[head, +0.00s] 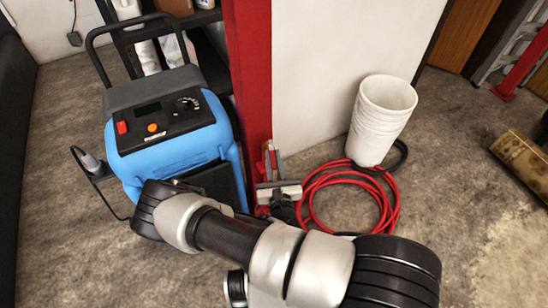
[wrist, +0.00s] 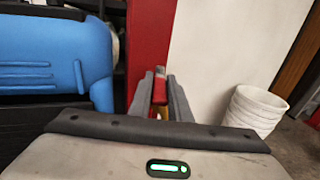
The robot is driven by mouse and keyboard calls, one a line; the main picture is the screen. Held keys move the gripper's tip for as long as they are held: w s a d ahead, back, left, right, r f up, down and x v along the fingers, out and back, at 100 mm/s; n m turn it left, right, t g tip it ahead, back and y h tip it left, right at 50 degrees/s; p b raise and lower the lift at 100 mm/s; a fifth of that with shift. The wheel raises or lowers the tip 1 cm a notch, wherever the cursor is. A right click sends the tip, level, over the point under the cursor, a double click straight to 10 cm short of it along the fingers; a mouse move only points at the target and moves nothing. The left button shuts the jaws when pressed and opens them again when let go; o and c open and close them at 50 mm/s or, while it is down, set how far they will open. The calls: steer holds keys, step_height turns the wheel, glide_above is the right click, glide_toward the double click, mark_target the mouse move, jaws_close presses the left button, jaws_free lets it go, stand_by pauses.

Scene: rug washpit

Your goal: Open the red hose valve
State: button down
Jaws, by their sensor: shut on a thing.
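The red hose valve handle (wrist: 160,72) shows between the two grey fingers of my gripper (wrist: 159,88) in the wrist view, in front of the red post. A yellowish part shows just below it. In the head view the red handle (head: 267,158) is small, low beside the post, with my gripper (head: 271,163) at it. My gripper is shut on the handle. The valve body is mostly hidden by my gripper and arm. The red hose (head: 396,210) lies coiled on the floor to the right.
A blue machine (head: 175,165) with a black handle stands close on the left. The red post (head: 249,75) and white wall (head: 330,60) are behind the valve. Stacked white buckets (head: 382,115) stand by the hose. A rolled rug (head: 523,160) lies far right, with open floor before it.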

steer(key=shift+f, duration=0.1)
stand_by(0.3)
steer(key=c, duration=1.6)
jaws_free()
steer(key=shift+c, duration=0.2)
steer(key=shift+s, duration=0.1)
steer(key=s+p, duration=0.1)
steer(key=s, duration=1.6)
steer(key=shift+s+d, duration=0.15)
steer(key=shift+d, duration=0.3)
